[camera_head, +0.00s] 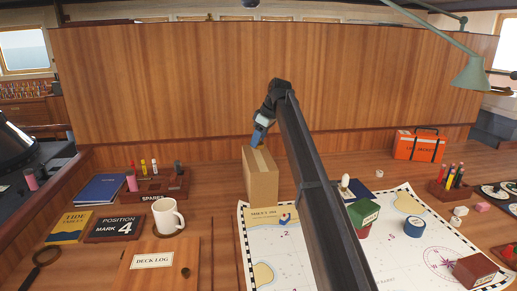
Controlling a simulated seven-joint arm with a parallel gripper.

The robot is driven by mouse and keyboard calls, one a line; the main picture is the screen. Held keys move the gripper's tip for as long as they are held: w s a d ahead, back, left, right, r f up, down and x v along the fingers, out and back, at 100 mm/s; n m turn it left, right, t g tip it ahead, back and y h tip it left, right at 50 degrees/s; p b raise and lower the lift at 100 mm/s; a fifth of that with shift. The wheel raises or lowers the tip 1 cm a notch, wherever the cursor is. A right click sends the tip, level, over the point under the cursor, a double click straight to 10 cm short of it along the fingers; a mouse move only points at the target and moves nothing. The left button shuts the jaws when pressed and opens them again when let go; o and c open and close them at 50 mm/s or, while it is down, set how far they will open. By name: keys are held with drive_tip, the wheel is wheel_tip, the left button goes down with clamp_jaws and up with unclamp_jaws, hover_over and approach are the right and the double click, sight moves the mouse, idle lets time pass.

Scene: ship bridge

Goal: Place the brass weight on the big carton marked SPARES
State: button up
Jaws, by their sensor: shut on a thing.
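A tall tan carton (261,178) stands upright on the wooden desk near the middle, behind the chart. No marking can be read on its visible sides. My gripper (257,139) points down at the carton's top edge and overlaps it in the picture. I cannot tell whether it touches the carton or is behind it. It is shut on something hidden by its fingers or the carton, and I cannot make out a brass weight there.
My arm crosses the chart (300,262). A white mug (167,216), the deck log (150,262) and books are at the left. A green box (363,213), a blue round item (414,227) and an orange case (418,146) are at the right. A wooden panel rises behind.

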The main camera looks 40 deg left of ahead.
sight(260, 143)
drive_tip(key=shift+f, duration=1.8)
drive_tip(key=shift+f, duration=0.15)
drive_tip(key=o, duration=1.2)
drive_tip(key=v, duration=1.2)
